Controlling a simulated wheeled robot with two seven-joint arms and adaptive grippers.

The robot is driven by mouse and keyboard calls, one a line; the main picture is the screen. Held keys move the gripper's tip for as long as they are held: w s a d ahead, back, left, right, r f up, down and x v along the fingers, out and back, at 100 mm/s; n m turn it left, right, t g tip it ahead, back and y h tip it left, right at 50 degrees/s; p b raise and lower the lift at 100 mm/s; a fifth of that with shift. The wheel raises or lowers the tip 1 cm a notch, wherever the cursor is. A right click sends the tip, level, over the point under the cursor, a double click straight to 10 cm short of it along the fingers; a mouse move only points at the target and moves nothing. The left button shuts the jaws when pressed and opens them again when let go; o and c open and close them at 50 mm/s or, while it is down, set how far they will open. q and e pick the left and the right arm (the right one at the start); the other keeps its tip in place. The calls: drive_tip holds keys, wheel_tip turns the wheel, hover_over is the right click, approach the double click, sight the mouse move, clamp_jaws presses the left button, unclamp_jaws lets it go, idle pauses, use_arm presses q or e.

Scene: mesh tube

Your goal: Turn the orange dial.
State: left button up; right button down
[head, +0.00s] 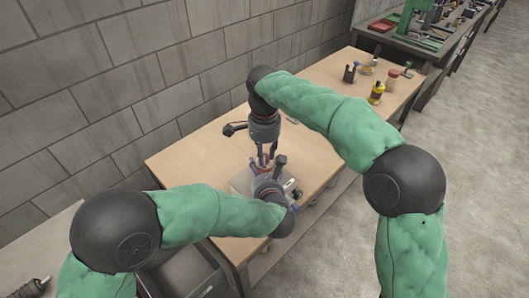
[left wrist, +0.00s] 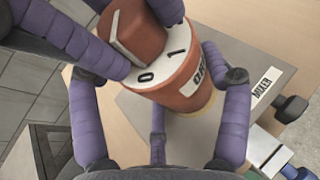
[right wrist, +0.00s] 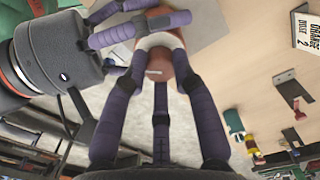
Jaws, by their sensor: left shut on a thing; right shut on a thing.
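The orange dial (left wrist: 135,30) is an orange-brown knob over a white ring marked 0 and 1, on an orange cylinder with a partly hidden label. A pale line on the knob ends near the 0. My left gripper (left wrist: 160,90) is shut around the cylinder from the side. My right gripper (right wrist: 158,62) is shut on the upper part, from above. Its purple fingers overlap the knob at the upper left in the left wrist view. In the head view the dial is mostly hidden between my grippers, and the exact finger contacts are hidden.
The dial stands on a grey box (left wrist: 225,60) with a MIXER label (left wrist: 264,86), on a wooden workbench (head: 185,160) along a block wall. A yellow bottle (head: 376,93) and other small items stand at the bench's far end.

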drive_tip(key=n, duration=0.5)
drive_tip(key=shift+n, duration=0.4)
drive_tip(key=n, duration=1.2)
drive_tip(key=shift+n, duration=0.3)
drive_tip(key=n, duration=0.5)
drive_tip(key=shift+n, duration=0.3)
drive_tip(key=c, duration=1)
unclamp_jaws()
